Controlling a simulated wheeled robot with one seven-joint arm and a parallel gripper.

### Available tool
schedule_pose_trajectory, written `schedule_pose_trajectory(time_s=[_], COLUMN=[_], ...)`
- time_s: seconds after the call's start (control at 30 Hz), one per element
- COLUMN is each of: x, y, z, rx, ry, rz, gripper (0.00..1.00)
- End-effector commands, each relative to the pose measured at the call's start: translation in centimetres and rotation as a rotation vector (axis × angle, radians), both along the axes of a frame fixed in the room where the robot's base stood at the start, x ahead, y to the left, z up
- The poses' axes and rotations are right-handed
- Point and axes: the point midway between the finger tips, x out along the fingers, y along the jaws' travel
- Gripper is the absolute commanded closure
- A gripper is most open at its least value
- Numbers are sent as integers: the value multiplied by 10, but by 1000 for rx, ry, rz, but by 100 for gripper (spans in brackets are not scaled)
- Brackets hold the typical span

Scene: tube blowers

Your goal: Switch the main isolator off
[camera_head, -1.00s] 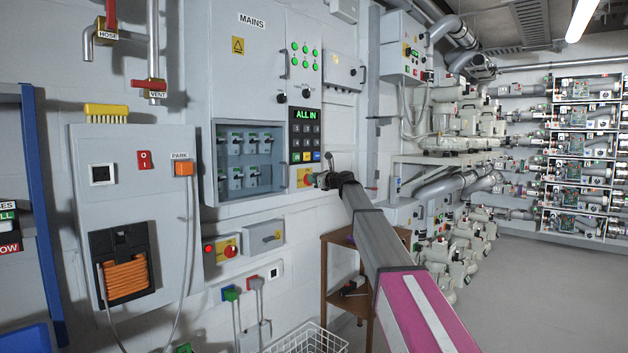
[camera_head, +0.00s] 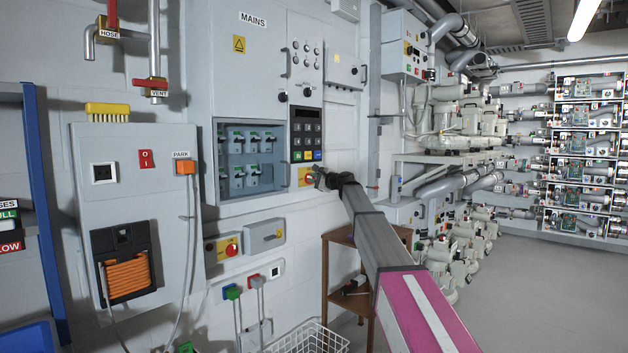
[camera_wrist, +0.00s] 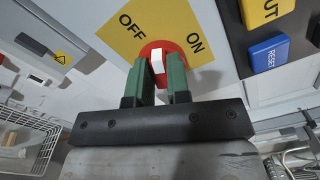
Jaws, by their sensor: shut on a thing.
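In the wrist view the plate (camera_wrist: 175,25) carries the words OFF and ON. My gripper (camera_head: 316,178) is at the knob. The handle points up the picture and slightly left, closer to OFF than to ON. The fingers hide part of the red knob.
Above the isolator is a dark keypad panel (camera_head: 307,128) with a blank display; a blue RESET button (camera_wrist: 269,53) is close to my gripper. A grey box with a red and yellow switch (camera_head: 229,247), a wooden stand (camera_head: 340,237) and a wire basket (camera_head: 308,340) are below.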

Motion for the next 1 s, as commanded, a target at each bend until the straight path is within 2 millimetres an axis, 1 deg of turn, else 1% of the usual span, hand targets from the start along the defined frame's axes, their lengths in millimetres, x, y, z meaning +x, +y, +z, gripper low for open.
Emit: schedule_pose_trajectory(time_s=[0.3,0.5,0.7,1.0], x=[-2,-2,-2,-2], y=[1,1,1,1], z=[-4,-5,-6,-6], rx=[-157,-222,-258,-273], ry=[-200,-283,-330,-348], rz=[0,0,1,2], gripper=[100,100,100,100])
